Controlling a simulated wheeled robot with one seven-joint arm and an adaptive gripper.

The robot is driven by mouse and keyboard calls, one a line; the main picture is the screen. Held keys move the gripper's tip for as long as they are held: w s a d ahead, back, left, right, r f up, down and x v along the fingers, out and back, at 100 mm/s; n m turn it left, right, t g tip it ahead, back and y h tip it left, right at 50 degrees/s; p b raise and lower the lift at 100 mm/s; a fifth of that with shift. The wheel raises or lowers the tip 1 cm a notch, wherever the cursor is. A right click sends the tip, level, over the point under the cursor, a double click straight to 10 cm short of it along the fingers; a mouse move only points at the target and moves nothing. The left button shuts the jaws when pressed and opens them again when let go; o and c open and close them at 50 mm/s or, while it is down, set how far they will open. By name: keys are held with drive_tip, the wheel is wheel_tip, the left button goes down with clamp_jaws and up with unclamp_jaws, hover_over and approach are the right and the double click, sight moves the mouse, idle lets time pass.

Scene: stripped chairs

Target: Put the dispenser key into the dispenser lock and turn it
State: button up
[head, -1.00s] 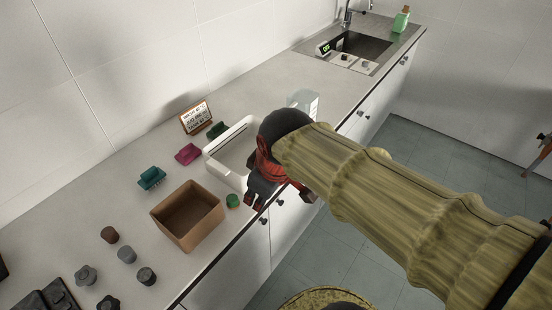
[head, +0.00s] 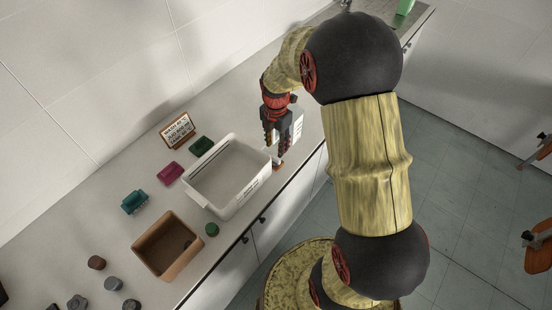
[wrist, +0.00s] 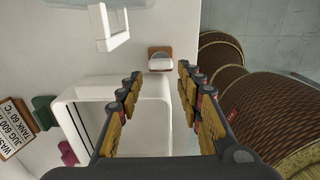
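My gripper (head: 277,142) points down near the counter's front edge, just right of the white tub. In the wrist view my gripper (wrist: 160,92) is open, with nothing between its fingers. A small brown block with a pale rounded piece on it (wrist: 160,58) lies ahead, between the finger lines; it may be the dispenser key on its holder, but I cannot tell surely. It shows as a small brown patch under my gripper (head: 278,166). A white fixture, likely the dispenser (wrist: 110,28), stands beyond; in the head view it (head: 299,128) is partly hidden by my gripper. I cannot make out the lock.
A white tub (head: 227,205) stands beside my gripper. A brown box (head: 148,257), a green round piece (head: 211,229), pink (head: 170,173), green (head: 201,145) and teal (head: 134,202) blocks and a sign (head: 178,131) are to the left. Floor lies beyond the counter edge.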

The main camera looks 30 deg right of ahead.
sight(276, 158)
wheel_tip(276, 158, down, 7)
drive_tip(key=shift+r+b, duration=0.2)
drive_tip(key=shift+b, duration=0.1)
drive_tip(key=shift+s, duration=0.1)
drive_tip(key=shift+c, duration=0.8)
drive_tip(key=c, duration=0.6)
